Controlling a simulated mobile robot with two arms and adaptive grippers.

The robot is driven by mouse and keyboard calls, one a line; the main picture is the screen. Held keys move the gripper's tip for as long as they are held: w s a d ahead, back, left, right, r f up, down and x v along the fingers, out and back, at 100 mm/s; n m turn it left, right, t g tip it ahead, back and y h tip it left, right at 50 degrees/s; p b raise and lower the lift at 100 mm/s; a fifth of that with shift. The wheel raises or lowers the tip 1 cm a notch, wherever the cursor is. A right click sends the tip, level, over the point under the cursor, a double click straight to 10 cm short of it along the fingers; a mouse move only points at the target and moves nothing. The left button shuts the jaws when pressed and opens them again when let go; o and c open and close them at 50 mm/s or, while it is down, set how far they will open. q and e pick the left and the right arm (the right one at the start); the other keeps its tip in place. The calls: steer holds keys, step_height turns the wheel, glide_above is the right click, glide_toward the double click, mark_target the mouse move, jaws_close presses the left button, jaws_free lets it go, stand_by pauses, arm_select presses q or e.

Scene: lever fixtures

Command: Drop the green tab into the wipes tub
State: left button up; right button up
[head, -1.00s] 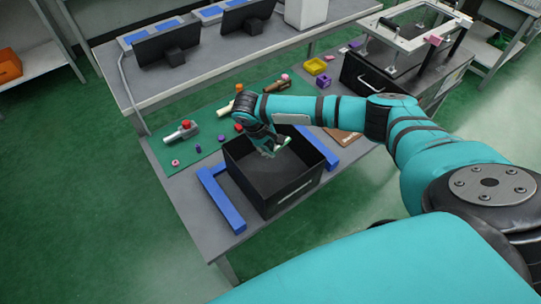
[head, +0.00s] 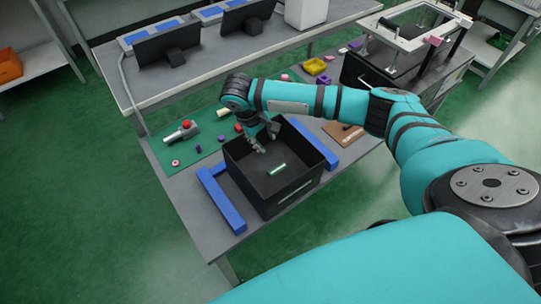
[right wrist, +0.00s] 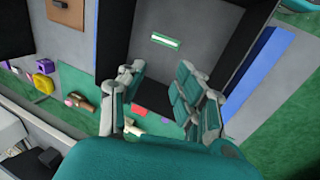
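The green tab (head: 277,169), a small flat strip with a pale stripe, lies on the floor of the black open-topped tub (head: 285,204). In the right wrist view the green tab (right wrist: 166,41) shows inside the tub, beyond my fingertips and touching neither finger. My right gripper (head: 267,138) is over the back left part of the tub, above the tab's level. In the right wrist view its two fingers (right wrist: 162,67) stand apart with nothing between them. My left gripper is not in view.
A blue frame (head: 222,201) flanks the tub on the table. A grey valve-like part with a red knob (head: 184,130) and small coloured pieces lie on the green mat behind. A brown board (head: 343,132) and a larger black box (head: 370,82) stand to the right.

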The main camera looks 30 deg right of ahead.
steer(key=v, duration=0.6)
